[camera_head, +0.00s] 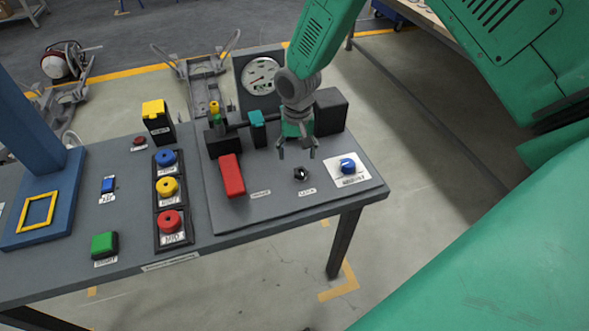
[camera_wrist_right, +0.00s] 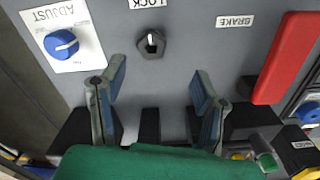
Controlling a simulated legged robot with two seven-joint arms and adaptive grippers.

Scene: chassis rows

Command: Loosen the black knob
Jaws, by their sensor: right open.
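The black knob (camera_head: 301,174) is small, with a light mark on top, and sits on the grey panel (camera_head: 285,203) behind a LOCK label. In the right wrist view the black knob (camera_wrist_right: 151,43) is at upper centre, beyond the fingertips. My right gripper (camera_head: 297,151) hangs above the panel, just behind the knob, with its fingers apart and nothing between them. In the wrist view my right gripper (camera_wrist_right: 158,85) has one finger on each side below the knob, apart from it. My left gripper is not in view.
A red BRAKE lever (camera_head: 232,175) lies left of the knob, and a blue ADJUST knob (camera_head: 347,166) is to its right. A round gauge (camera_head: 262,76) and a black block (camera_head: 330,111) stand behind. Blue, yellow and red buttons (camera_head: 168,188) are further left.

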